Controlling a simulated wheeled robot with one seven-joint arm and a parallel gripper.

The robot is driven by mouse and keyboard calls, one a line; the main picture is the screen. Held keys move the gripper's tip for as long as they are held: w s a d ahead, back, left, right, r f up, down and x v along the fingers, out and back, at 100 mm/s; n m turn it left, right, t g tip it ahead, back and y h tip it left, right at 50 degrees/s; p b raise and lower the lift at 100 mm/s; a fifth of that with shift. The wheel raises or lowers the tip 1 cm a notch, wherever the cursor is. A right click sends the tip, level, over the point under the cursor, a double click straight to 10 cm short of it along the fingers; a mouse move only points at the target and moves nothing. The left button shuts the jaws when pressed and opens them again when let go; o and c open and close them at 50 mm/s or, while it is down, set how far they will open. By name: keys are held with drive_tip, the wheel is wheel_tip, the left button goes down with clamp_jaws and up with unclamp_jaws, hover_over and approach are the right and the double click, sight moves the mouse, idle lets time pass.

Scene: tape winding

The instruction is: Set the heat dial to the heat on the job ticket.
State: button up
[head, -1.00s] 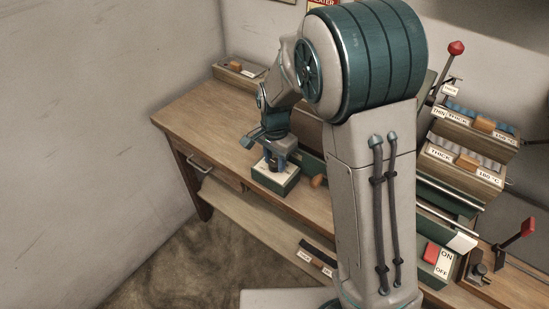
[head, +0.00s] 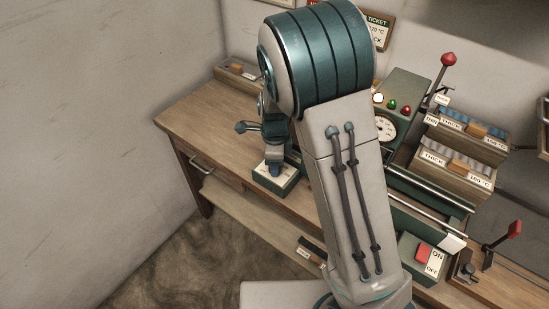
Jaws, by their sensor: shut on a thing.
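The heat dial's green box with a pale top plate (head: 287,184) sits on the left part of the wooden bench. My gripper (head: 275,170) points down at the middle of this box and is shut on the dial's knob, which the jaws mostly hide. I cannot read the dial's marks or its setting. The job ticket (head: 379,32) hangs on the back wall, partly hidden by my arm. Its heat line ends in "20 °C", its first digit unclear, and "CK" shows below.
A green machine housing (head: 404,88) with a round gauge (head: 387,128) and small lamps stands behind my arm. Wooden trays (head: 455,170) labelled thick and 180 °C are at right. A red-knobbed lever (head: 448,60) and a red ON/OFF switch (head: 423,254) stand near.

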drive_tip(key=shift+r+m+p, duration=0.1)
drive_tip(key=shift+m+p, duration=0.35)
drive_tip(key=shift+m, duration=0.35)
drive_tip(key=o, duration=1)
drive_tip(key=shift+c, duration=0.2)
wheel_tip(320, 180, up, 14)
